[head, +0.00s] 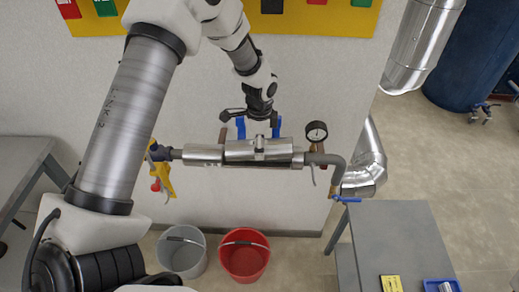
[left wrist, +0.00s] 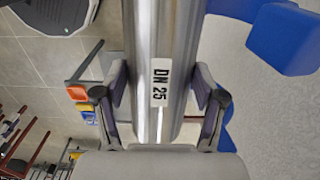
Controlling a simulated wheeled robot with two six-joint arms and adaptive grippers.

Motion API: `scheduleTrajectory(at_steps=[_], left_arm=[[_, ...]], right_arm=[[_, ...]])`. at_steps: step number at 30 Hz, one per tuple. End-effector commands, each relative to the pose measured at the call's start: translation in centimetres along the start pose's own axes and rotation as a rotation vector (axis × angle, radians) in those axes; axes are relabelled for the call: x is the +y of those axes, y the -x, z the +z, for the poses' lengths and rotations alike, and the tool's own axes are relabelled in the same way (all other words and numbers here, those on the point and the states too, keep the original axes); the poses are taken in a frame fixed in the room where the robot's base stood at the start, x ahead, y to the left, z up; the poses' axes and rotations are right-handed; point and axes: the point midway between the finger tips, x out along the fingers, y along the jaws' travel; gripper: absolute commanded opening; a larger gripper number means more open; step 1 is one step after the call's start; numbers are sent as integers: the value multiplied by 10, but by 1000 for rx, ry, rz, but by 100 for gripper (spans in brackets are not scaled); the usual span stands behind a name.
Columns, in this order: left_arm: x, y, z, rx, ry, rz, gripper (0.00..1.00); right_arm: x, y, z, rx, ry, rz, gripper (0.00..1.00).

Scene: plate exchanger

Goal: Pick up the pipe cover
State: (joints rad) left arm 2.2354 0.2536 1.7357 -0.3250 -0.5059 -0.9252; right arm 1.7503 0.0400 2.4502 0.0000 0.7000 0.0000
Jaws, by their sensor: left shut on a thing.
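The pipe cover (head: 248,152) is a shiny metal cylinder, lying level along the pipe run in front of the wall. In the left wrist view the cover (left wrist: 140,60) is a long silver cylinder with a white "DN 25" label. My left gripper (head: 261,116) reaches down to it from above. In the wrist view its two dark fingers lie on either side of the cover, and it is shut on it. The head view hides most of the finger contact. My right gripper is not in view.
A pressure gauge (head: 316,131) stands at the right of the pipe run, and a yellow part (head: 163,179) hangs at its left. A grey bucket (head: 182,252) and a red bucket (head: 244,256) stand below. A grey table (head: 400,237) is at the right.

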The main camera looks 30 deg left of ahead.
Motion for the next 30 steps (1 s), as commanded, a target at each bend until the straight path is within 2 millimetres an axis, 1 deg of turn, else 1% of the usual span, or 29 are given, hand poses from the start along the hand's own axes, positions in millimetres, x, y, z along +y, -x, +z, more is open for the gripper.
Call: scheduleTrajectory(at_steps=[1,3,11,18,21,25,30], left_arm=[[-1,4,-1,3,0,-4,28],[-1,17,-1,4,0,-5,28],[51,19,34,3,-2,2,28],[104,24,70,7,0,2,29],[120,28,82,6,-2,0,29],[131,32,89,2,0,0,29],[133,33,91,0,-1,0,28]], right_arm=[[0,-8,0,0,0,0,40],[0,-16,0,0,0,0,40],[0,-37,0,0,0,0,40],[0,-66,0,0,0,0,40],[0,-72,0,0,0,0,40],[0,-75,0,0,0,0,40],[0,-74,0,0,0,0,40]])
